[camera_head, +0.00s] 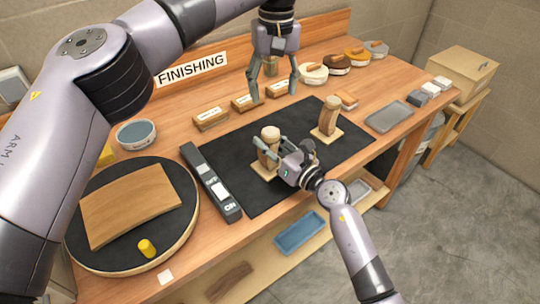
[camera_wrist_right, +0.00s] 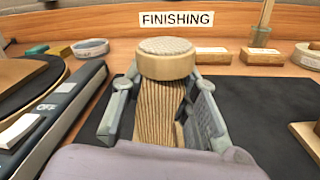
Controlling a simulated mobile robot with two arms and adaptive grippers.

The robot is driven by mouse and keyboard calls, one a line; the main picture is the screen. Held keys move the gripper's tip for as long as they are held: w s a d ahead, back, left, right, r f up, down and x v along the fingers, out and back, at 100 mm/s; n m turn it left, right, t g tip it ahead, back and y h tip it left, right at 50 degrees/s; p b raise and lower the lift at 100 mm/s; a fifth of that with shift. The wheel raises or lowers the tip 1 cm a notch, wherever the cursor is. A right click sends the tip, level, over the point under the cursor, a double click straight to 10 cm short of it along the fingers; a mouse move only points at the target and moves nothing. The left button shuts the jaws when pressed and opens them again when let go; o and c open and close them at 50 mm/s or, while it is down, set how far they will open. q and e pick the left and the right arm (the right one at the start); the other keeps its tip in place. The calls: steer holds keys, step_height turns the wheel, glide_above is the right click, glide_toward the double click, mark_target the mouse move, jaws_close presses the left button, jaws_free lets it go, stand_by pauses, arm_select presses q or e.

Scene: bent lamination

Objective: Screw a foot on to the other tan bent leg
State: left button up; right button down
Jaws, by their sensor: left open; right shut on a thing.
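A tan bent leg (camera_wrist_right: 158,112) stands upright on a square base (camera_head: 264,172) on the black mat, with a round foot (camera_wrist_right: 168,62) with a pale textured top on its upper end. My right gripper (camera_head: 270,148) is shut on the foot, one finger on each side; the leg runs down between the fingers. My left gripper (camera_head: 270,90) is open and empty, fingers pointing down, over the back edge of the mat.
Several labelled wooden blocks (camera_head: 210,118) line the back of the black mat (camera_head: 225,150). A long dark device (camera_head: 210,184) and a round turntable (camera_head: 182,225) with a curved wooden panel (camera_head: 130,205) are at left. A grey tray (camera_head: 389,116) is at right. The mat's front right is clear.

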steer(key=c, duration=1.6)
jaws_free()
steer(key=shift+s+a+f, duration=0.1)
steer(key=shift+f, duration=0.25)
steer(key=o, duration=0.4)
steer(key=shift+r, duration=0.25)
steer(key=v, duration=1.2)
